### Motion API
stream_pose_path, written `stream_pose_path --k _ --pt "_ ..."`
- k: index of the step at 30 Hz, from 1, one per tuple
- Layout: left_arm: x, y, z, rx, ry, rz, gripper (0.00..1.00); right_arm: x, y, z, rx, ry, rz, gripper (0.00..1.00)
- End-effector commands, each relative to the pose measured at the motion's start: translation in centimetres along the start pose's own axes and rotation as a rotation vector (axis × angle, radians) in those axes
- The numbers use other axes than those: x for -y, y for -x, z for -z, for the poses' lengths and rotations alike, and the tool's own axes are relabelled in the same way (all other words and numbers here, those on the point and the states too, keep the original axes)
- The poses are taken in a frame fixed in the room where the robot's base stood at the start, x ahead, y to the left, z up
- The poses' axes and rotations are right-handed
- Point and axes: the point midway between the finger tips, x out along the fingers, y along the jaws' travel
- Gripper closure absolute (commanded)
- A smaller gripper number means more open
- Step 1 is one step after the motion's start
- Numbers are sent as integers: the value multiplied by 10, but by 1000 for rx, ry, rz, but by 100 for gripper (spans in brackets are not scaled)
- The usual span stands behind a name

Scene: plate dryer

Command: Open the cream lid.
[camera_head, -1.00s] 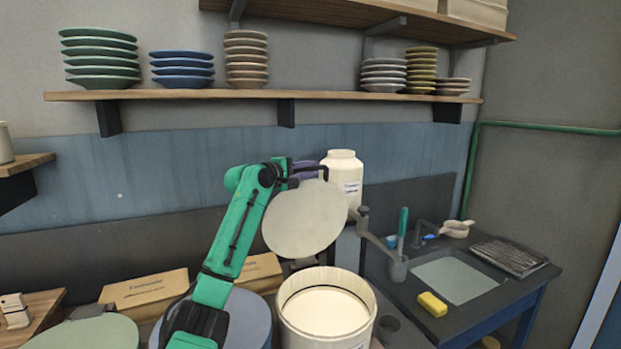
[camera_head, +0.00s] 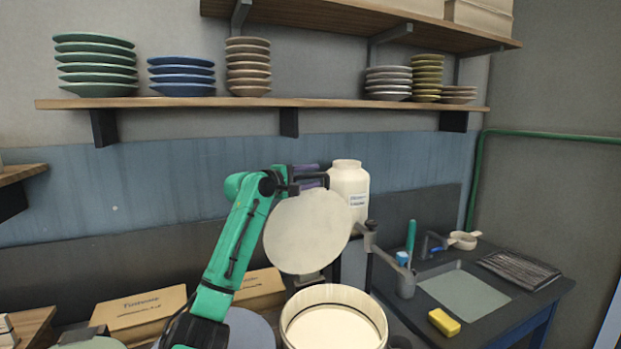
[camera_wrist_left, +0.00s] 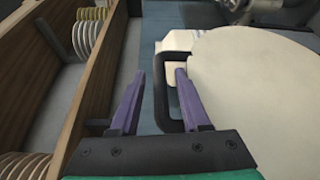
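The round cream lid (camera_head: 306,232) stands raised, nearly upright, above and behind the open cream bin (camera_head: 379,318) in the head view. In the left wrist view the lid (camera_wrist_left: 255,95) fills the right side, with its dark handle (camera_wrist_left: 160,103) at its edge. My left gripper (camera_wrist_left: 158,85) has its purple fingers apart, and the bar of the handle lies between them with gaps on both sides. In the head view my left gripper (camera_head: 308,174) is at the lid's upper edge, partly hidden. My right gripper is not in view.
A large white jar (camera_head: 350,185) stands close behind the lid. Cardboard boxes (camera_head: 140,312) lie at the left. A dark sink counter (camera_head: 515,300) with a yellow sponge (camera_head: 444,322) is at the right. Plates stand on the wooden shelf (camera_head: 330,102) above.

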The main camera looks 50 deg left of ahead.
Motion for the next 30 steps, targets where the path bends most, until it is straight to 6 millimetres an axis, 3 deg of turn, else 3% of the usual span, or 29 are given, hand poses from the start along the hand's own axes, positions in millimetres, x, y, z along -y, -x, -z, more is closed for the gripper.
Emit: stream_pose_path --k 8,14,24,30 --pt "5 9 0 2 1 3 50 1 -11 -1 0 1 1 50" --pt "8 45 1 0 -2 0 50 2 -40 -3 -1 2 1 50" --pt "5 126 0 -1 -1 -3 50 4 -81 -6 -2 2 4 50" --pt "1 146 0 -1 -1 1 50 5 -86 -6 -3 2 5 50"
